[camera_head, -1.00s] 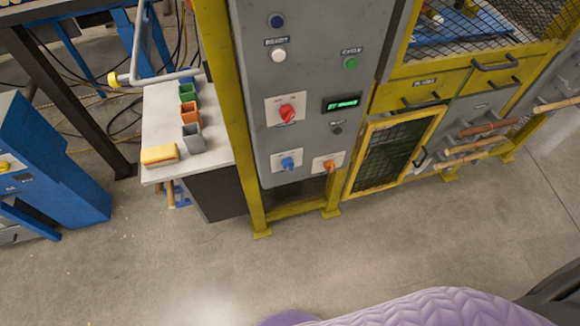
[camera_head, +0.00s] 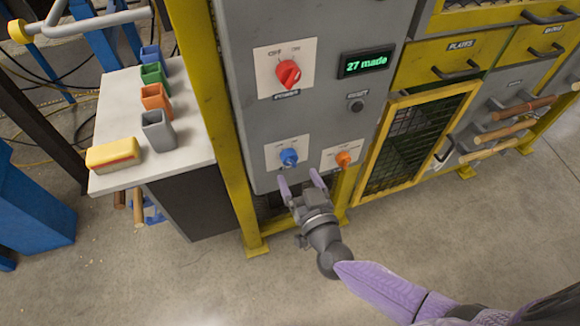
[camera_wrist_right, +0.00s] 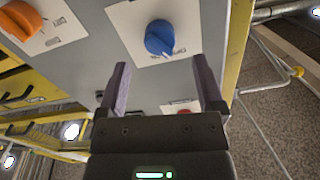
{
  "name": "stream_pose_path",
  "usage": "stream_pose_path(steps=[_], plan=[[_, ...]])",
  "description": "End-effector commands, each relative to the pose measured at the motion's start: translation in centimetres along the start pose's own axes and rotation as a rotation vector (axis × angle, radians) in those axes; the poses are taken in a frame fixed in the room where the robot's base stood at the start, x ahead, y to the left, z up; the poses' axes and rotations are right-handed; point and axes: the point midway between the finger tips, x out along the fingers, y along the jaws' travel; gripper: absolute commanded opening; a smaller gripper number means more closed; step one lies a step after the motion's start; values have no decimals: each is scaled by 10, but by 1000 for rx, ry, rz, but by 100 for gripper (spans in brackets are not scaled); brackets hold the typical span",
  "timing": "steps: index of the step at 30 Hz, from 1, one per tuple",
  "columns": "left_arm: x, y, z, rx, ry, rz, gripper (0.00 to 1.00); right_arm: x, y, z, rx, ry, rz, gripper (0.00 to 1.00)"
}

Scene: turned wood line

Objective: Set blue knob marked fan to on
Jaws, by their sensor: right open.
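The blue knob (camera_head: 289,157) sits on a white plate low on the grey control panel (camera_head: 240,90). Its plate label is too small to read. My right gripper (camera_head: 302,182) is open and empty, just below the blue knob and apart from it. In the right wrist view the blue knob (camera_wrist_right: 160,38) lies beyond and between the two open fingertips (camera_wrist_right: 160,75), not touched. My left gripper is not in view.
An orange knob (camera_head: 343,159) sits right of the blue one, and a red knob (camera_head: 288,73) is above. A yellow post (camera_head: 215,100) stands left of the panel. A side table (camera_head: 178,155) holds small bins and a yellow block. A mesh door (camera_head: 412,140) is at right.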

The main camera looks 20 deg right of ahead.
Motion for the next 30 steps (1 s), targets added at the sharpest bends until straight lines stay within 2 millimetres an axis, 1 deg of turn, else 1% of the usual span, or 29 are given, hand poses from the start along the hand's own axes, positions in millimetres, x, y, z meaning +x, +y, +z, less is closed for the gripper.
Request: stream_pose_path(steps=[1, 3, 7, 11, 17, 20, 21, 23, 24, 26, 27, 29, 30], plan=[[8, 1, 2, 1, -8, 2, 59, 12, 1, 4, 0, 1, 1, 87], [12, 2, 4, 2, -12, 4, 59, 25, 0, 4, 1, 0, 0, 87], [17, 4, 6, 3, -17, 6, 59, 41, 0, 3, -1, -2, 0, 87], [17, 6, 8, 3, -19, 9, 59, 46, 0, 2, 0, -3, 0, 87], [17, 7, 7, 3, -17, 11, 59, 46, 0, 1, 0, -2, 0, 87], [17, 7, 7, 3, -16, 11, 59, 46, 0, 1, 0, -3, 0, 68], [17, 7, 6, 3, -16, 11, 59, 46, 0, 1, 0, -3, 0, 59], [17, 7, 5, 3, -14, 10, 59, 46, 0, 1, 0, -3, 0, 47], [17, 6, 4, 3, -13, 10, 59, 46, 0, 1, 0, -3, 0, 38], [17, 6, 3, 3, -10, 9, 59, 46, 0, 1, -1, -3, 0, 25], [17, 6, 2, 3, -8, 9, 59, 46, 0, 1, 0, -3, 0, 17], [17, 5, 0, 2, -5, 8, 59, 46, 0, 1, -1, -3, 0, 4], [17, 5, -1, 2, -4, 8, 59, 46, 0, 1, -1, -3, 0, 0]])
